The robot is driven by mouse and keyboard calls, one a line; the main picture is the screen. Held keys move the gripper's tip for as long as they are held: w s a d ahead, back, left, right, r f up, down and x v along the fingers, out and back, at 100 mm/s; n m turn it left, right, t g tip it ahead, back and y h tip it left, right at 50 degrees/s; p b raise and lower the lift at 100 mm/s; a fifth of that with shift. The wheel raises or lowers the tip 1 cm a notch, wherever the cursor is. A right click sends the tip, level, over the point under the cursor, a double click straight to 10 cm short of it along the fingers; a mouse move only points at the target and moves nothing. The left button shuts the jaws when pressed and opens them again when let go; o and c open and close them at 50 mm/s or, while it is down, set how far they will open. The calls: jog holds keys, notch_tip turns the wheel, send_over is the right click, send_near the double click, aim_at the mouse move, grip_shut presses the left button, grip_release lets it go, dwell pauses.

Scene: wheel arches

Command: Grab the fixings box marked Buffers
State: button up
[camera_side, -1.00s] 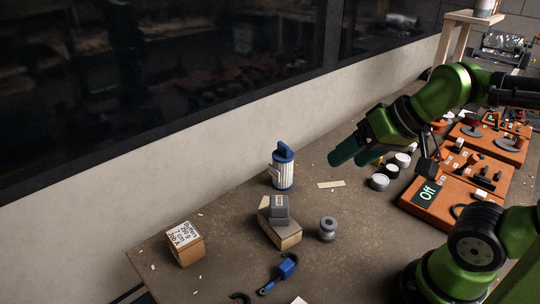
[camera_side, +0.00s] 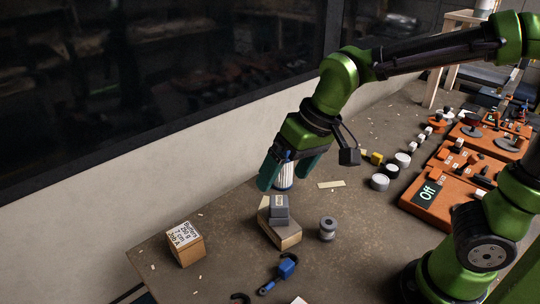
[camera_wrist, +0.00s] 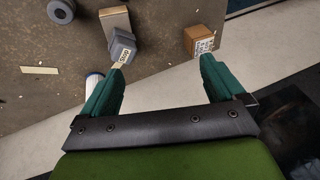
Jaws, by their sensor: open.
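The fixings box marked Buffers (camera_side: 186,245) is a small brown box with a white printed label on top. It stands on the bench near its left end in the side view. In the wrist view the box (camera_wrist: 199,40) is at the upper right, just beyond the right fingertip. My gripper (camera_side: 286,182) is open and empty, above the bench by the blue-and-white cylinder, to the right of and higher than the box. In the wrist view the gripper's fingers (camera_wrist: 160,72) are spread wide with nothing between them.
A grey block (camera_side: 279,208) with a label sits on another brown box (camera_side: 283,236), between my gripper and the bench front. The blue-and-white cylinder (camera_side: 284,176) is partly hidden by my gripper. A grey spool (camera_side: 327,229) and blue tool (camera_side: 286,267) lie nearby. The wall runs behind.

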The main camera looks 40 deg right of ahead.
aim_at(183, 234)
jog(key=w+a+f+h, duration=0.2)
jog(key=w+a, duration=0.4)
jog(key=a, duration=0.2)
jog(key=w+a+f+h, duration=0.1)
jog(key=w+a+f, duration=0.2)
jog(key=w+a, duration=0.4)
jog(key=x, duration=0.3)
jog(key=a+x, duration=0.1)
jog(key=x, duration=0.6)
jog(key=shift+s+a+f, duration=0.15)
jog(key=shift+s+f, duration=0.1)
jog(key=shift+f, duration=0.1)
jog(key=shift+s+d+x, duration=0.1)
jog(key=shift+s+x, duration=0.05)
jog(key=shift+x, duration=1.2)
jog(key=shift+s+d+x, duration=0.1)
jog(key=shift+s+x, duration=0.05)
jog(key=shift+x, duration=1.2)
jog(key=shift+f, duration=0.1)
jog(key=shift+c, duration=0.4)
jog(key=c, duration=1.1)
jog(key=shift+c, duration=0.3)
